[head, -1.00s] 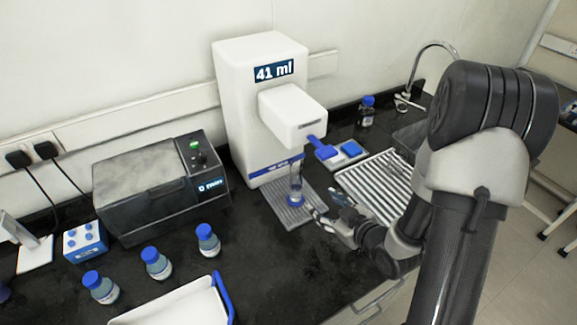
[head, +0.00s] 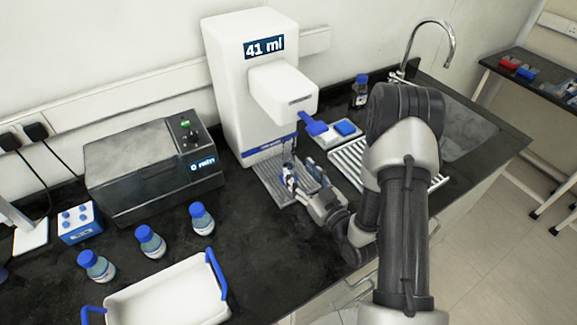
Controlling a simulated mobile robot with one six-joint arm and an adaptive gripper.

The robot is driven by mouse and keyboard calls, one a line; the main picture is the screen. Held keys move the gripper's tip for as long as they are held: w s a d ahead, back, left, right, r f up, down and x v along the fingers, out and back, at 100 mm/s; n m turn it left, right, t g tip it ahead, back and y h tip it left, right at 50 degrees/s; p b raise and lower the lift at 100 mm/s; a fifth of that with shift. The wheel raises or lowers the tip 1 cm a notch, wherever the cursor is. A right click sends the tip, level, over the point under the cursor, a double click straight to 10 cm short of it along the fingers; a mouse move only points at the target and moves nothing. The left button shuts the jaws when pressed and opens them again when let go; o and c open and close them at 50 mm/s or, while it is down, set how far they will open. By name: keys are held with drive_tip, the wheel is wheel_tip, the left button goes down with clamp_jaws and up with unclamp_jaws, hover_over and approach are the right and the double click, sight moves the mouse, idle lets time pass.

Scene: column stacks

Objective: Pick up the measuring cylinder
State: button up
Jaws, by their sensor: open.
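The measuring cylinder (head: 288,160) stands upright on the grey ribbed drip tray (head: 268,178) of the white dispenser (head: 242,95), below its nozzle. It is clear with some blue on it. Only its upper part shows plainly, as my gripper covers much of the lower part. My gripper (head: 297,178) is open at the cylinder, its fingers low over the tray. I cannot tell from this view whether the fingers are on both sides of the cylinder or touch it. The dispenser's display reads 41 ml.
A blue paddle-like lever (head: 314,127) sits beside the dispenser head, close above my gripper. A white draining rack (head: 347,160) lies right of the tray. Several blue-capped bottles, a dark grey machine (head: 150,170) and a white tub (head: 165,298) stand left.

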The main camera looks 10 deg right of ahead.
drive_tip(key=x, duration=0.5)
drive_tip(key=b+x, duration=0.1)
drive_tip(key=x, duration=0.1)
drive_tip(key=shift+w+d+f, duration=0.1)
drive_tip(key=shift+w+f, duration=0.2)
drive_tip(key=shift+w, duration=0.05)
clamp_jaws()
idle(0.4)
drive_tip(key=shift+r, duration=0.15)
drive_tip(key=shift+r+p, duration=0.65)
drive_tip(key=shift+r, duration=1.1)
drive_tip(key=shift+s+d+f, duration=0.1)
drive_tip(key=shift+s+d, duration=0.1)
drive_tip(key=shift+s, duration=0.15)
drive_tip(key=p, duration=0.3)
approach(292, 152)
drive_tip(key=v, duration=0.6)
